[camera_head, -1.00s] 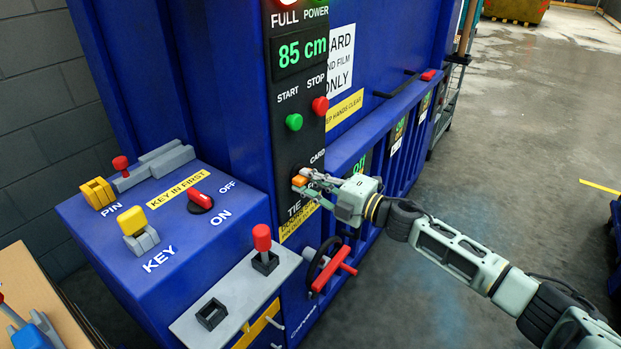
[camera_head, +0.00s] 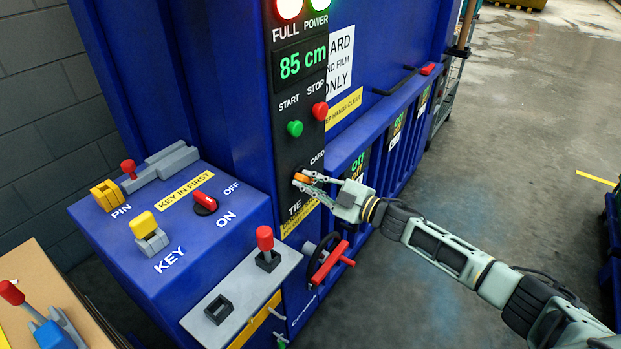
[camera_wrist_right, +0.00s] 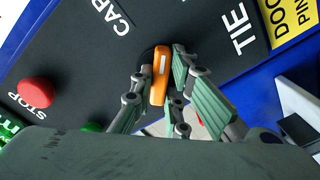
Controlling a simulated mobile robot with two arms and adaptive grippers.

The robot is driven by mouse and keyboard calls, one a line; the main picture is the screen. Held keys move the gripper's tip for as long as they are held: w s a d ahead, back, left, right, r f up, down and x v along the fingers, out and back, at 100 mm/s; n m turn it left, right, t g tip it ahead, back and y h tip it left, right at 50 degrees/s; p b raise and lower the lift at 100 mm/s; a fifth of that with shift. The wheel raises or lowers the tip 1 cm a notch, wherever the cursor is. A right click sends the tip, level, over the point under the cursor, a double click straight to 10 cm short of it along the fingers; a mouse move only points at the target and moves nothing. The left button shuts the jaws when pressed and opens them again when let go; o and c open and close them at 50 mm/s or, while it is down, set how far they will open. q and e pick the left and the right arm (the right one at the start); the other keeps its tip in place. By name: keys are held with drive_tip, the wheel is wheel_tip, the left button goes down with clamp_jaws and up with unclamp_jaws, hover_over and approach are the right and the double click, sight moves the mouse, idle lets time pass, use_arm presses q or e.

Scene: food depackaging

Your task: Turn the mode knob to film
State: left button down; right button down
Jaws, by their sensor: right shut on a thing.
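The mode knob (camera_head: 301,178) is an orange bar with a pale line, on the black control panel (camera_head: 290,150) of the blue machine. The label CARD is above it and TIE below it; a FILM label cannot be made out. My right gripper (camera_head: 308,180) reaches it from the right and is shut on it. In the right wrist view the knob (camera_wrist_right: 160,74) sits between the fingers of my right gripper (camera_wrist_right: 163,82), its pale line running along the bar. My left gripper is not in view.
Green START (camera_head: 295,128) and red STOP (camera_head: 320,111) buttons are above the knob. A red-handled wheel (camera_head: 328,262) is below it. A blue key box (camera_head: 150,240) stands at left. Open floor (camera_head: 500,150) lies to the right.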

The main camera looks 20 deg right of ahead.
drive_tip(key=shift+f, duration=0.1)
idle(0.5)
drive_tip(key=c, duration=1.7)
unclamp_jaws()
drive_tip(key=v, duration=1.2)
